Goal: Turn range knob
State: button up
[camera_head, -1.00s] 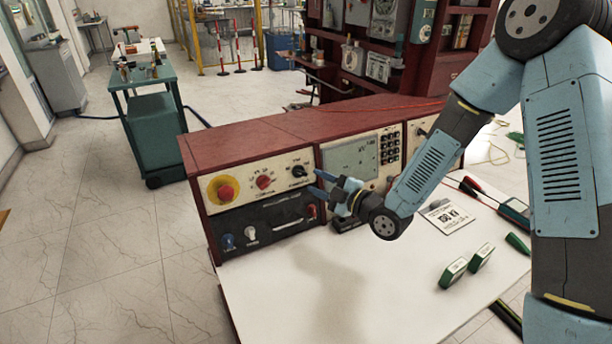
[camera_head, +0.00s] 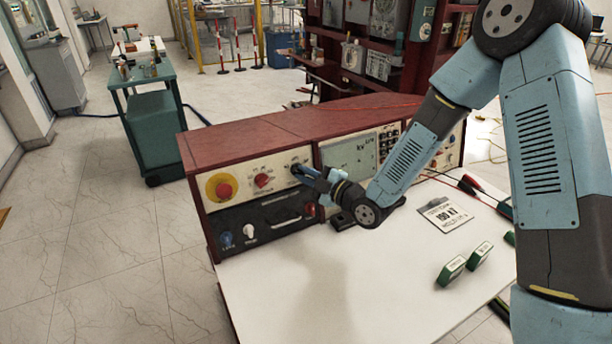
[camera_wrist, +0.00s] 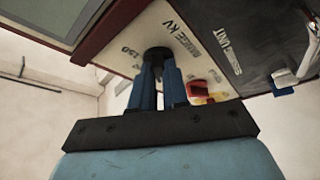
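The range knob (camera_wrist: 157,52) is a small black knob on the cream panel of the red console. The words "RANGE KV" and "150" are printed beside it in the wrist view. My gripper (camera_wrist: 158,66) has its two blue fingers at the knob, close together, one on each side of it, and looks shut on it. The fingertips hide part of the knob. In the head view my gripper (camera_head: 299,173) reaches the panel from the right and covers most of the knob.
A red knob (camera_head: 263,181) and a red emergency button on yellow (camera_head: 223,190) sit left on the panel. The meter screen (camera_head: 349,155) is close to the right. The white tabletop (camera_head: 300,285) below is clear near the console; green boxes (camera_head: 452,270) lie further right.

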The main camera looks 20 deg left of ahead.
grip_shut()
jog(key=shift+f+m, duration=0.15)
jog(key=shift+m, duration=0.25)
jog(key=m+t, duration=0.2)
jog(key=m, duration=0.2)
jog(key=m+t+h, duration=0.1)
jog(key=m+t, duration=0.1)
jog(key=m, duration=0.3)
jog(key=m+t+h, duration=0.1)
jog(key=m+t, duration=0.2)
jog(key=m, duration=0.2)
jog(key=shift+s+a+f, duration=0.2)
jog(key=shift+s+f, duration=0.05)
jog(key=shift+s, duration=0.1)
jog(key=shift+m, duration=0.5)
jog(key=o, duration=0.5)
grip_release()
jog(key=shift+r, duration=0.1)
jog(key=shift+o, duration=0.2)
